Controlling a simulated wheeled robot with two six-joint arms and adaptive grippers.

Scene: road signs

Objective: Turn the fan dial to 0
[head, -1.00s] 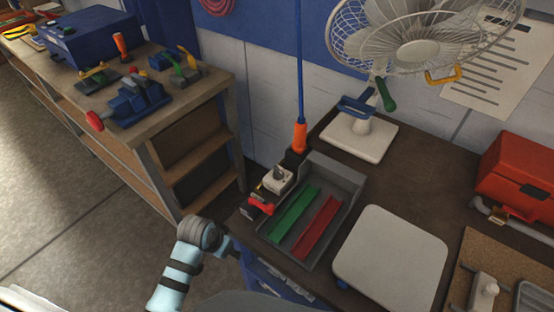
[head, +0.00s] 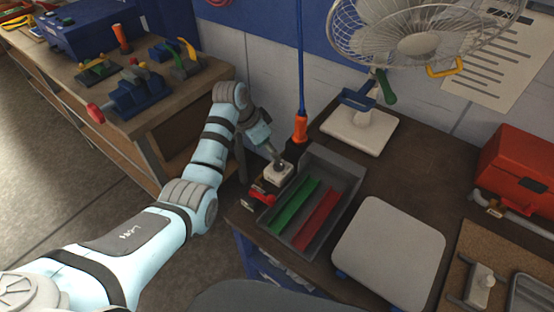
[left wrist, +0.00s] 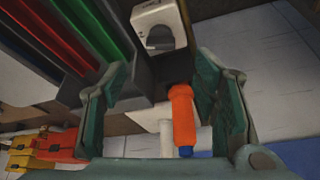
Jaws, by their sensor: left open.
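In the head view my left gripper (head: 275,156) is right above the box and partly hides the knob. In the left wrist view the open fingers (left wrist: 160,78) are spread apart with nothing between their tips. The knob shows beyond them, roughly midway between; whether they touch it I cannot tell. The dial's marks are too small to read. My right gripper is not in view.
A grey tray (head: 352,190) with green and red strips lies right beside the box. A red clamp-like item (head: 262,195) sits in front.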

